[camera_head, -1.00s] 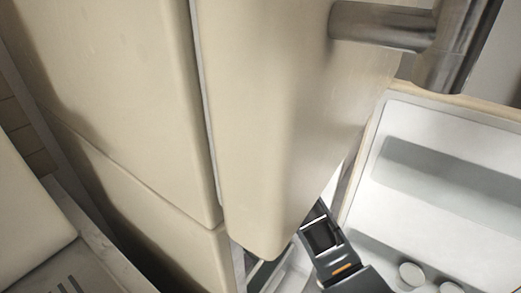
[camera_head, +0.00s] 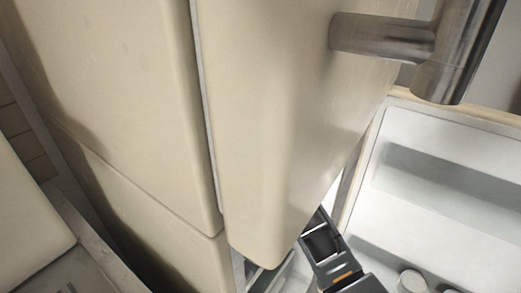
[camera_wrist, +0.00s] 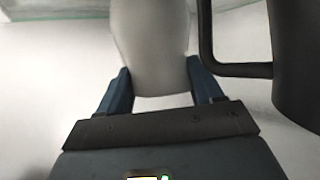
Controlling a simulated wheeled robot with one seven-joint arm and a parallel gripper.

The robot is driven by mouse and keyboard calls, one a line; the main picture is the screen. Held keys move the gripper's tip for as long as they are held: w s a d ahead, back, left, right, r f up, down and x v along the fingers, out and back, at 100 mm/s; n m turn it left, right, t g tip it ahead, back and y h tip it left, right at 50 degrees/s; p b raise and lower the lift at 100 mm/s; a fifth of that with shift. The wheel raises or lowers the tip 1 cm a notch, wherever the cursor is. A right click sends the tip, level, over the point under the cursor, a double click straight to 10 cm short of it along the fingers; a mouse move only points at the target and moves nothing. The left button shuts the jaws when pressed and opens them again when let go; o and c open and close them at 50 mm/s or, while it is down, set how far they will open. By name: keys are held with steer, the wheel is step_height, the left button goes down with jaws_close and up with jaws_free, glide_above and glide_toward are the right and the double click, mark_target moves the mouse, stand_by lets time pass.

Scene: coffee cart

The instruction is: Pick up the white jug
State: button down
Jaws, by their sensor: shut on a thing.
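In the wrist view, the white jug (camera_wrist: 152,35) stands between the two blue fingers of my gripper (camera_wrist: 159,70). The fingers are shut on its sides near its lower end. Its upper part runs out of the top of the picture, and no handle of it shows. In the head view, part of my gripper and wrist (camera_head: 325,245) shows at the bottom, beside a large cream door. The jug cannot be made out there.
A dark vessel with a square handle (camera_wrist: 232,70) is close on the right in the wrist view. The cream door (camera_head: 270,130) with a metal handle (camera_head: 385,38) fills much of the head view. A pale compartmented door shelf (camera_head: 450,190) is at the right.

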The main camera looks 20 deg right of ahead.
steer(key=shift+r, duration=0.25)
steer(key=shift+r, duration=0.45)
steer(key=s+d, duration=0.2)
steer(key=s, duration=0.6)
steer(key=s+d, duration=0.3)
steer(key=s, duration=0.6)
steer(key=shift+s+r, duration=0.1)
steer(key=shift+s, duration=0.05)
stand_by(1.1)
